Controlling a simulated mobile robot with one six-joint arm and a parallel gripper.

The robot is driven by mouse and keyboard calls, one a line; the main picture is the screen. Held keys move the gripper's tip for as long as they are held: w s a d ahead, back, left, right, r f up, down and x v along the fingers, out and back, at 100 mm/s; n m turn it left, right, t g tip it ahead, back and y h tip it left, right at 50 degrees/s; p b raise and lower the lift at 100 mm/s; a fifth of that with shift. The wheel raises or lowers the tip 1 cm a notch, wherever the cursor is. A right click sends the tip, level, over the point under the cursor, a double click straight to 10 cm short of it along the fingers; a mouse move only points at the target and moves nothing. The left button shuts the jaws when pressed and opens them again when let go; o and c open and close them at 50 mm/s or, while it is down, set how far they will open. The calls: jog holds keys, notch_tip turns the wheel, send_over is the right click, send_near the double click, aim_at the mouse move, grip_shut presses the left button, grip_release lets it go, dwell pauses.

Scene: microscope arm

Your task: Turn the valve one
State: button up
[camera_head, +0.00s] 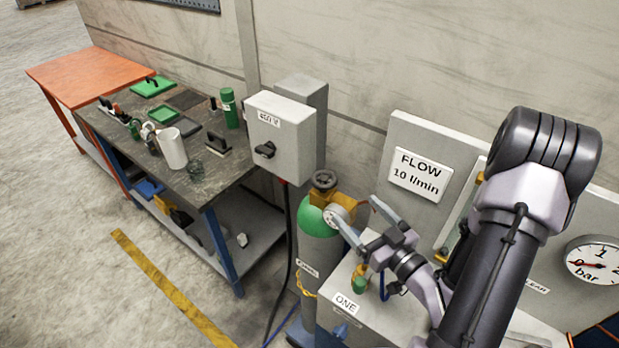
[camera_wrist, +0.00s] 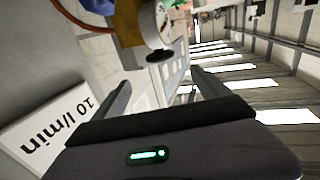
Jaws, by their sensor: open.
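A white label reading ONE (camera_head: 345,303) is on the grey cabinet (camera_head: 388,318) below my arm. A small blue part (camera_head: 341,331) shows just under the label, and a brass fitting with a green knob (camera_head: 359,282) stands behind it. I cannot tell for sure which of these is valve one. My gripper (camera_head: 359,213) is open and empty, above and behind the label, with its fingers beside the gauge on the gas cylinder. In the wrist view my gripper (camera_wrist: 163,88) has nothing between its fingers.
The grey gas cylinder (camera_head: 318,252) with green shoulder and dark handwheel (camera_head: 324,180) stands close to my fingers. A FLOW 10 l/min sign (camera_head: 420,174) is on the panel behind, and a bar gauge (camera_head: 594,262) is at right. A cluttered workbench (camera_head: 203,184) stands left.

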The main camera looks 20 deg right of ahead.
jog(key=b, duration=1)
send_near(323, 177)
jog(key=shift+w+a+f, duration=0.1)
jog(key=shift+w+f, duration=0.45)
jog(key=shift+w, duration=0.2)
jog(key=x, duration=0.6)
jog(key=r+x, duration=0.1)
jog(key=x, duration=0.1)
jog(key=shift+w+a, duration=0.1)
jog(key=shift+w, duration=0.3)
jog(key=c, duration=1.4)
